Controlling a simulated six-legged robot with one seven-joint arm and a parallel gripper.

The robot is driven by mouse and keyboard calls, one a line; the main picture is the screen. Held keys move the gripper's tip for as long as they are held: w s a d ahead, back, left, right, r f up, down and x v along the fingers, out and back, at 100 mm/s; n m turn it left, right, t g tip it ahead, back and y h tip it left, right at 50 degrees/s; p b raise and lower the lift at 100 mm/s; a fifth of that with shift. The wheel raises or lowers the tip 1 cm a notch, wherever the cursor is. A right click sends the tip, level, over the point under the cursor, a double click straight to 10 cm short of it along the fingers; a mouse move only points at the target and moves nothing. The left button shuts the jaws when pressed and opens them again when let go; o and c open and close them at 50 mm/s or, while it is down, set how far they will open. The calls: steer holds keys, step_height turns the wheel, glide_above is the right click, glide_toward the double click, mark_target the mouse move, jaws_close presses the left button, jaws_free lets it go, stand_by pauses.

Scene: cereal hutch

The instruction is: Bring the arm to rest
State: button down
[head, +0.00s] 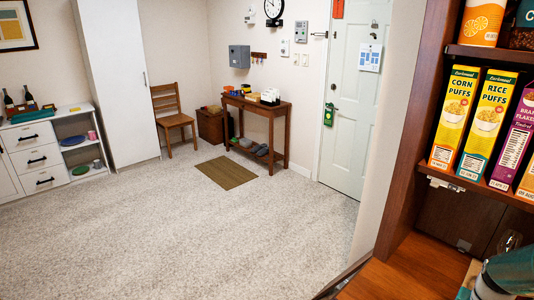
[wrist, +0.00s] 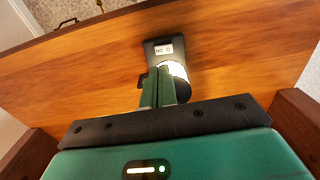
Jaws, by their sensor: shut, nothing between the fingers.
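My gripper (wrist: 162,72) shows in the wrist view with its two green fingers together and nothing between them. The fingers point toward a dark object with a small white label (wrist: 163,48) on or over a wooden surface (wrist: 80,70). A bright white, rounded part shows beside the fingertips. I cannot tell whether the fingers touch it. In the head view a teal and grey part shows at the lower right corner, cut off by the frame; the fingers cannot be made out there.
In the head view, the hutch shelf (head: 452,174) at right holds several cereal boxes, including Corn Puffs (head: 454,118) and Rice Puffs (head: 491,115). A wooden counter (head: 400,277) lies below. Open carpet (head: 200,235) spreads left, with a side table (head: 272,108) and chair (head: 172,108) beyond.

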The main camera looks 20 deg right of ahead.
steer(key=w+a+r+n+t+h, duration=0.1)
steer(key=w+a+r+n, duration=0.1)
steer(key=w+a+r, duration=0.4)
steer(key=w+a+r+n+h, duration=0.15)
steer(key=a+r, duration=0.25)
steer(key=a, duration=0.5)
steer(key=w+a+r+n+t, duration=0.1)
steer(key=w+a+r+n, duration=0.2)
steer(key=w+a+r, duration=0.3)
steer(key=s+a+r+n+t, duration=0.1)
steer(key=s+a+r+n, duration=0.1)
steer(key=a, duration=0.5)
steer(key=s+a+r+n+t+y, duration=0.1)
steer(key=s+a+n, duration=0.1)
steer(key=a, duration=0.5)
steer(key=s+a+r+n+t+y, duration=0.1)
steer(key=s+a+r+n, duration=0.1)
steer(key=a, duration=0.5)
steer(key=shift+s+a+r+t, duration=0.25)
steer(key=shift+a+r+t, duration=0.05)
steer(key=shift+r, duration=0.05)
steer(key=shift+y, duration=0.25)
